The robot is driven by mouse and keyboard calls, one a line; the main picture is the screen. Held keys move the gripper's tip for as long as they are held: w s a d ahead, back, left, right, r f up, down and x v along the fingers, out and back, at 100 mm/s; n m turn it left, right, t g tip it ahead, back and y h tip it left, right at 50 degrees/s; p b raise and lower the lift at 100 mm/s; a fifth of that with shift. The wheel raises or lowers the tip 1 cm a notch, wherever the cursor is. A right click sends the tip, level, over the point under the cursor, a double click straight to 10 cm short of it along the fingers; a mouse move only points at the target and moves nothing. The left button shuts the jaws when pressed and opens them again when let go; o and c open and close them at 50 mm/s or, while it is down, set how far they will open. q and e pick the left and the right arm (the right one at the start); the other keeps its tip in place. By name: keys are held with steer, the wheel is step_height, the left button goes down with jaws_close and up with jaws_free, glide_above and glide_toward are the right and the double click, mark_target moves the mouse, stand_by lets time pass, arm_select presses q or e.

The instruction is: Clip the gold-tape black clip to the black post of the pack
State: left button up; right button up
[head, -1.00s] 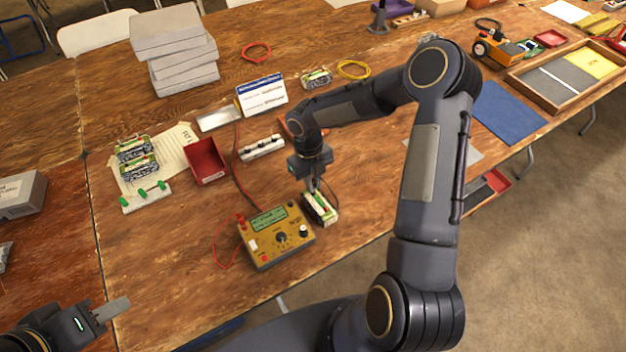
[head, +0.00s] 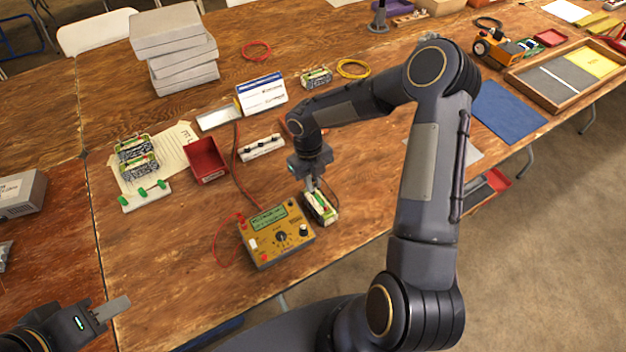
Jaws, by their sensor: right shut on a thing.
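A dark lead shows beside the gripper. A red lead runs from the charger's left side. My left gripper (head: 112,309) is at the lower left, away from these things; its finger gap does not show clearly.

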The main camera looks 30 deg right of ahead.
mark_target(313, 179)
stand_by(0.3)
steer(key=o, duration=0.8)
steer(key=shift+o, duration=0.2)
steer(key=shift+o, duration=1.1)
steer(key=shift+r, duration=0.1)
steer(key=shift+r+p, duration=3.05)
steer(key=shift+r, duration=0.55)
